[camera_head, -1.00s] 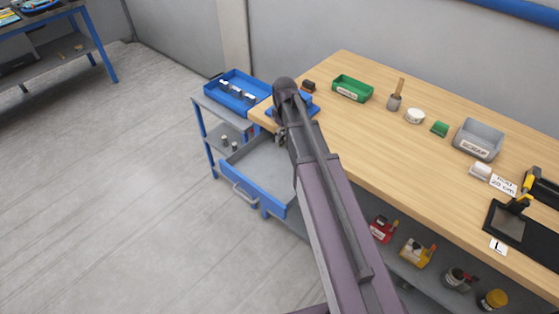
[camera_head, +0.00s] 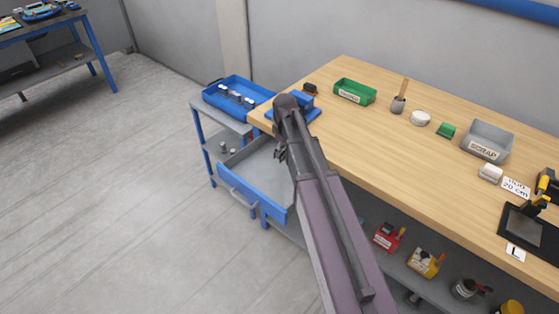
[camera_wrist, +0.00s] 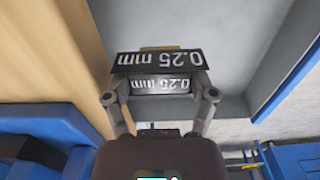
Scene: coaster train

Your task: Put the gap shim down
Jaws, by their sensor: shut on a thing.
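The gap shim (camera_wrist: 158,60) is a dark piece marked "0.25 mm" on two faces. It is held across the fingertips of my gripper (camera_wrist: 161,94) in the wrist view. In the head view my gripper (camera_head: 281,150) is at the near left end of the wooden bench, over or beside the open drawer (camera_head: 240,187). The drawer has a blue front and a grey inside. My arm hides part of the drawer and the shim in the head view.
A blue tray (camera_head: 214,98) with several small parts stands on a cart left of the bench. On the bench are a blue fixture (camera_head: 309,113), a green bin (camera_head: 364,99) and a grey scrap bin (camera_head: 501,131). The drawer's visible floor looks clear.

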